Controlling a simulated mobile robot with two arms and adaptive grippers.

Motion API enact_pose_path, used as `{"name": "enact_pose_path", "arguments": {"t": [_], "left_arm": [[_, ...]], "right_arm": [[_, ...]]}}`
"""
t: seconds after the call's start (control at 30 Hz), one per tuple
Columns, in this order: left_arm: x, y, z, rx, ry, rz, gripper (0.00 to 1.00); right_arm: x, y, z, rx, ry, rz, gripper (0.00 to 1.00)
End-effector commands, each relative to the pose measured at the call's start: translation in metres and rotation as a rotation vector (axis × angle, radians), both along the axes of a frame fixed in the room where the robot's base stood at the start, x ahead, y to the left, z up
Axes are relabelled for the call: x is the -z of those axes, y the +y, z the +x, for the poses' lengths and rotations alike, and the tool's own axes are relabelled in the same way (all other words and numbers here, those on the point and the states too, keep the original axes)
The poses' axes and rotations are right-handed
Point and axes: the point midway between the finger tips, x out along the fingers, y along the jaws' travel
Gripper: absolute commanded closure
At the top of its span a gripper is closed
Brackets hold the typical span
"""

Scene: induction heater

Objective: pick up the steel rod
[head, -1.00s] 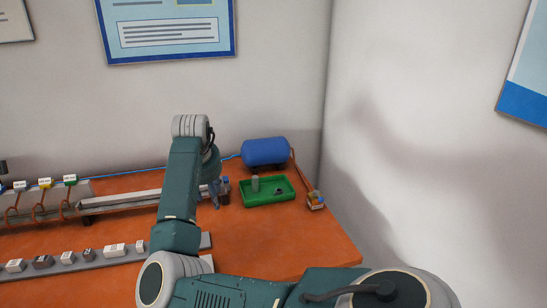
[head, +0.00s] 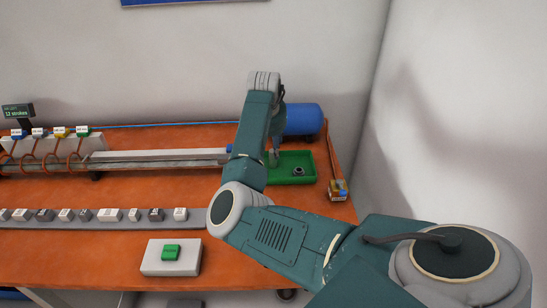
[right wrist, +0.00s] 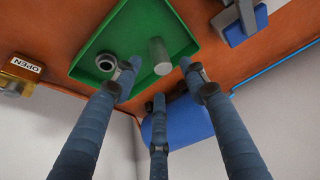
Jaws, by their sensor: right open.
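The steel rod, a short grey cylinder (right wrist: 159,56), stands in the green tray (right wrist: 103,40) in the right wrist view. In the head view the tray (head: 300,162) is at the back right of the orange bench, and my right arm hides part of its left side. I cannot make out the rod clearly there. My right gripper (right wrist: 158,88) is open, its three fingers spread near the rod with nothing between them. In the head view its fingers are mostly hidden behind the arm. My left gripper is not in view.
A dark ring (right wrist: 106,62) lies in the tray beside the rod. A blue tank (head: 304,119) stands behind the tray, and a small box (head: 338,189) sits to its right. A long rail (head: 150,158) with copper coils is on the left. A green button (head: 171,252) is at the front.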

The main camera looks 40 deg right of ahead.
Motion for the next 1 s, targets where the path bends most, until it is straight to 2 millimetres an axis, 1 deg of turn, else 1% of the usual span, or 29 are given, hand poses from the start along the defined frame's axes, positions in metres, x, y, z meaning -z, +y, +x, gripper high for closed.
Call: {"name": "enact_pose_path", "arguments": {"t": [0.2,0.27,0.4,0.63,0.83,0.87,1.0], "left_arm": [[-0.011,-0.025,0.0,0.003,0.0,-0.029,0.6],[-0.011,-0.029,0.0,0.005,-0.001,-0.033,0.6],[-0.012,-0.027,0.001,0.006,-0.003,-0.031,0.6],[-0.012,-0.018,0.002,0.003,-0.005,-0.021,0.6],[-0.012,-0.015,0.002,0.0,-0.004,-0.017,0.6],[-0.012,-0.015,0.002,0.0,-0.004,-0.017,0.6],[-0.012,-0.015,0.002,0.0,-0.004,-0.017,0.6]], "right_arm": [[0.026,-0.007,0.01,-0.002,0.003,0.003,0.57],[0.035,-0.01,0.011,-0.001,0.003,0.002,0.57],[0.045,-0.013,0.014,0.0,0.001,0.001,0.57],[0.047,-0.013,0.014,0.001,-0.001,0.001,0.57],[0.046,-0.013,0.014,0.0,-0.001,0.001,0.97],[0.046,-0.013,0.014,0.0,-0.001,0.001,1.0],[0.045,-0.014,0.015,0.001,-0.003,-0.002,1.0]]}}
